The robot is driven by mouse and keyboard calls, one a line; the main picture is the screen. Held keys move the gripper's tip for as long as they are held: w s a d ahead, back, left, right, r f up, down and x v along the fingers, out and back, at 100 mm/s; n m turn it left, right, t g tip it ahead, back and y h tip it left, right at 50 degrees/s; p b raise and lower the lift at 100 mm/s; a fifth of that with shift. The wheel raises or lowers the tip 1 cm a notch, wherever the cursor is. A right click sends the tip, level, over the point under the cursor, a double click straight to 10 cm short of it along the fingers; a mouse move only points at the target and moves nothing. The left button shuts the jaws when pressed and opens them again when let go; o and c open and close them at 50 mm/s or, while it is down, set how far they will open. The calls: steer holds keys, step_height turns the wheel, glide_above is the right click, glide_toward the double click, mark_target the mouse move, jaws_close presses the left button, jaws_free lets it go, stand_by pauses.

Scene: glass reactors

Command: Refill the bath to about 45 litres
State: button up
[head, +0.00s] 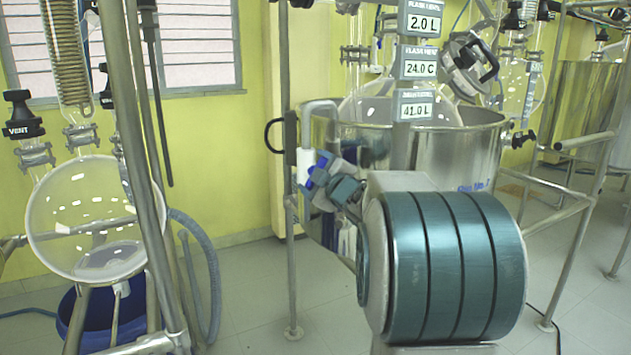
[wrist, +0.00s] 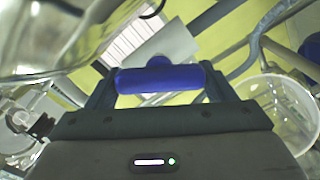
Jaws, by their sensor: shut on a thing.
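The steel bath (head: 470,140) stands behind my arm, with a round glass flask inside it. A grey pipe (head: 318,106) hooks over its left rim, with a white lower section. Below that is the blue valve handle (head: 319,165). My gripper (head: 328,180) is shut on this handle. The wrist view shows the blue handle (wrist: 158,79) lying across between both fingers of my gripper (wrist: 160,88). Sign plates on the post read 2.0 L, 24.0 C, and on the lowest plate (head: 415,106) 41.0 L. Water inside the bath cannot be seen.
A glass flask (head: 85,215) on a metal frame stands at left above a blue tub (head: 100,315). A corrugated hose (head: 205,270) hangs beside it. Another steel vessel (head: 580,100) stands at right. Some floor (head: 250,290) is clear between the frames.

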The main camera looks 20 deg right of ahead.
steer(key=shift+n, duration=0.3)
stand_by(0.4)
steer(key=o, duration=1)
steer(key=shift+s, duration=0.1)
steer(key=s, duration=0.7)
steer(key=s+p, duration=0.1)
steer(key=s, duration=0.5)
steer(key=shift+s+d, duration=0.2)
steer(key=shift+s, duration=0.15)
